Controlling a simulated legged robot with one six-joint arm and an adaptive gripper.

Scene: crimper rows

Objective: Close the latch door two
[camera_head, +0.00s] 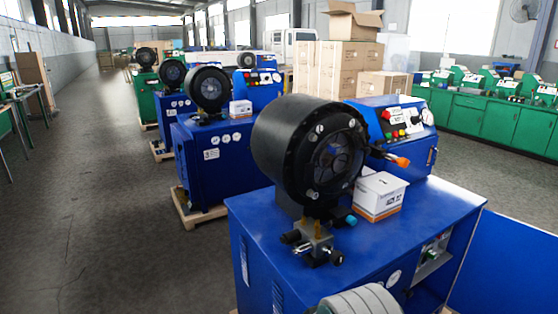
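A blue panel that looks like a cabinet door (508,268) stands at the lower right, swung out from the nearest blue crimper machine (400,235). Its right and lower parts run out of the frame. Grey fittings (432,252) show on the machine's front side beside it. No number or label shows on the panel, so I cannot tell whether it is door two. A grey rounded part at the bottom edge appears to be my own arm. My gripper is not in view.
On the machine top are a black crimping head (310,150), a white box (380,195), a valve block (315,245) and an orange-tipped lever (400,161). More blue crimpers (205,145) stand behind left. Open floor (90,210) lies at left; green cabinets (490,118) at right.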

